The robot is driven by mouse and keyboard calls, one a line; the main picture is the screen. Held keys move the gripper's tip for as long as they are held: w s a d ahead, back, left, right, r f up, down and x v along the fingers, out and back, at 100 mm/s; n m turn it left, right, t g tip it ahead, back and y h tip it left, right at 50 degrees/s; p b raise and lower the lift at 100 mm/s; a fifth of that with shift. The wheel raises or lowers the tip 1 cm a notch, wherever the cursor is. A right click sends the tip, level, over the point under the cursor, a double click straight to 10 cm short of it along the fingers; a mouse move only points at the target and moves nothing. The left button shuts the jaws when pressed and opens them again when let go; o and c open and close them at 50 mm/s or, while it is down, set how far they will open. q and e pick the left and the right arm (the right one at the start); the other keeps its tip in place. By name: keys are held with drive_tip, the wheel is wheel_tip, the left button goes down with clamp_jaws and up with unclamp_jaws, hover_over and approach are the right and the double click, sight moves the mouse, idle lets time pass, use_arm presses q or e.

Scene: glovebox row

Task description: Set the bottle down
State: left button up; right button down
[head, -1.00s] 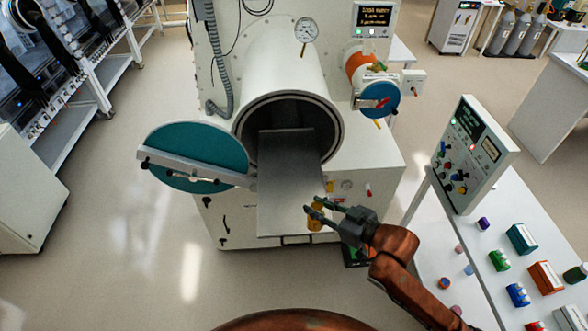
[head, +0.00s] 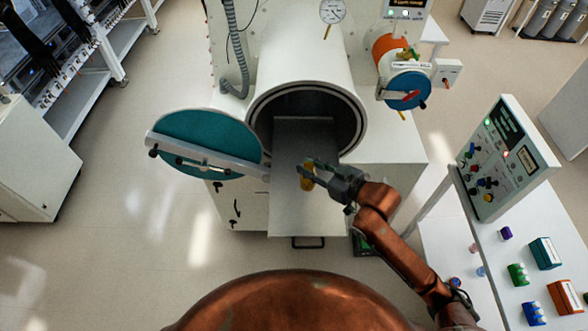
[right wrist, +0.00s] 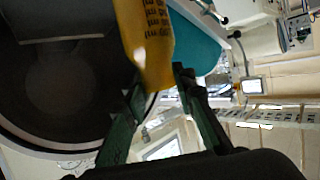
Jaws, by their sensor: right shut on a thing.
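A yellow bottle (head: 306,178) is held between the fingers of my right gripper (head: 316,172), over the front half of the grey sliding tray (head: 297,222). In the right wrist view the bottle (right wrist: 150,45) shows dark printed text, and the green fingers (right wrist: 150,110) close around its lower part. I cannot tell whether the bottle touches the tray. The tray sticks out of the open round antechamber (head: 305,98). My left gripper is out of view.
The teal round door (head: 208,140) hangs open left of the tray. A smaller port with a blue cover (head: 407,92) is at the upper right. A white table with a control panel (head: 507,155) and several coloured boxes stands at the right. The tray around the bottle looks clear.

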sight(306, 167)
drive_tip(key=w+a+f, duration=0.2)
drive_tip(key=w, duration=0.1)
drive_tip(key=shift+a+f, duration=0.25)
drive_tip(key=shift+f, duration=0.15)
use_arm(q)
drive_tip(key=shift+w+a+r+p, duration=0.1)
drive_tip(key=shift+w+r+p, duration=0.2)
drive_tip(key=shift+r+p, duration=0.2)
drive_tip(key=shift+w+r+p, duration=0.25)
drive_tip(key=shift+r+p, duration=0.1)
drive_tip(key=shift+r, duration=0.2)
use_arm(e)
wheel_tip(306, 167, down, 8)
drive_tip(key=w+a, duration=0.2)
drive_tip(key=shift+w+a+r, duration=0.25)
drive_tip(key=c, duration=2.1)
unclamp_jaws()
drive_tip(key=shift+f, duration=0.15)
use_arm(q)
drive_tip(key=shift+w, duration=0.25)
use_arm(e)
drive_tip(key=o, duration=0.5)
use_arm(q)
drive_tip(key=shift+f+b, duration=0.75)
use_arm(e)
drive_tip(key=v, duration=1.2)
